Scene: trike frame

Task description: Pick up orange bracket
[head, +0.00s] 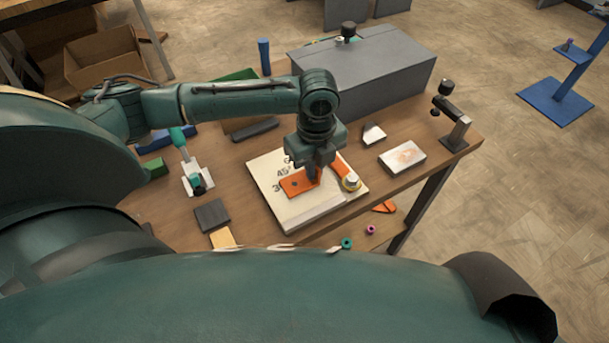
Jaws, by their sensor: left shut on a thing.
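The orange bracket (297,184) is on or just above a pale board (290,217) with angle markings, on the wooden table. It is a flat plate with a dark hole. My left gripper (313,174) points down and is shut on the bracket's right part, hiding some of it. Whether the bracket touches the board cannot be told. A second orange piece (340,170) lies on the board to the right, beside a round brass and silver part (351,183). My right gripper is not in view.
A big grey box (370,65) stands behind the board. A white block (402,156) and a black clamp stand (455,130) are to the right. A white and teal tool (195,178) and dark block (212,215) are to the left.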

